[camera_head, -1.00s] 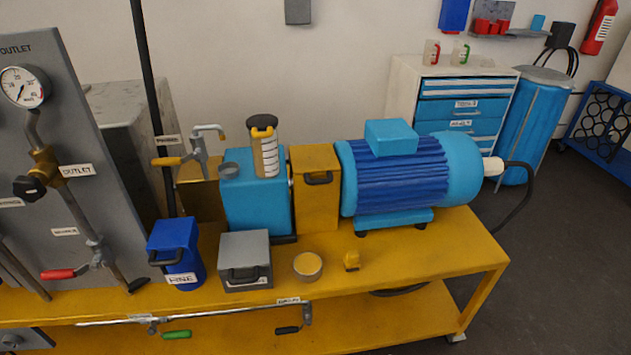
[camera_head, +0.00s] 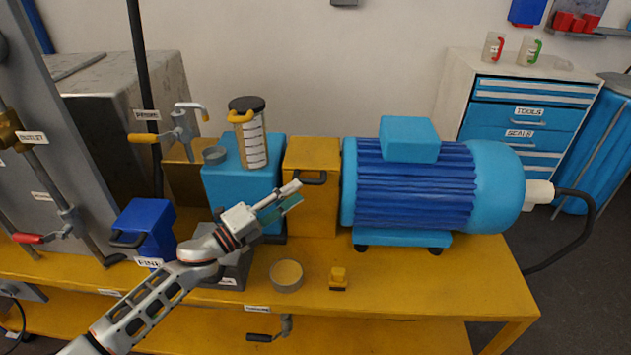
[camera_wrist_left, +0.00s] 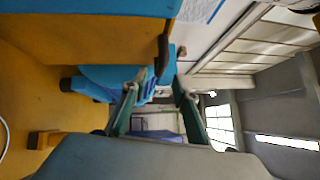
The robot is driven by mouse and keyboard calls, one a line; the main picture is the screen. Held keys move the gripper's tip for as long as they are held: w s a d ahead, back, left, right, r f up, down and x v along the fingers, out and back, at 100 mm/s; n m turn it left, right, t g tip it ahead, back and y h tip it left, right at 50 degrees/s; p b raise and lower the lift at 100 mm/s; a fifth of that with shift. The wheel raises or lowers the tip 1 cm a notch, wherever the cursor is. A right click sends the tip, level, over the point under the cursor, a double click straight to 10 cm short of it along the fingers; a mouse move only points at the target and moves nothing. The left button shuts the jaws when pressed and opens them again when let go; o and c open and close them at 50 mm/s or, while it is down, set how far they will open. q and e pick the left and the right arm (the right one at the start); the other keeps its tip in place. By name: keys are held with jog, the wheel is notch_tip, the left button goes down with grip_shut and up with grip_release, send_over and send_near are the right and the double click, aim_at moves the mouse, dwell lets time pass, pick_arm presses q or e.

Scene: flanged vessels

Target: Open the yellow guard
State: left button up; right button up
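The yellow guard (camera_head: 320,208) is a box-shaped cover between the blue pump block (camera_head: 225,188) and the blue motor (camera_head: 415,195). It stands upright over the gap between them. Its black handle (camera_head: 315,178) is on the upper front face. My left gripper (camera_head: 292,197) is in front of the guard's left part, just below and left of the handle. In the left wrist view the fingers (camera_wrist_left: 156,92) are apart with nothing between them. The guard (camera_wrist_left: 80,42) and its dark handle (camera_wrist_left: 163,55) lie above the fingers there. My right gripper is not in view.
The yellow bench (camera_head: 440,290) carries a round tin (camera_head: 286,276), a small yellow block (camera_head: 338,278) and a blue box (camera_head: 150,230). A grey box is partly hidden behind my left arm. A clear cylinder (camera_head: 252,145) stands on the pump block. The bench front right is clear.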

aim_at(308, 184)
pick_arm(q)
jog(key=x, duration=0.6)
jog(key=shift+w+d+r, duration=0.1)
jog(key=shift+w+d, duration=0.1)
jog(key=shift+d, duration=0.05)
grip_shut()
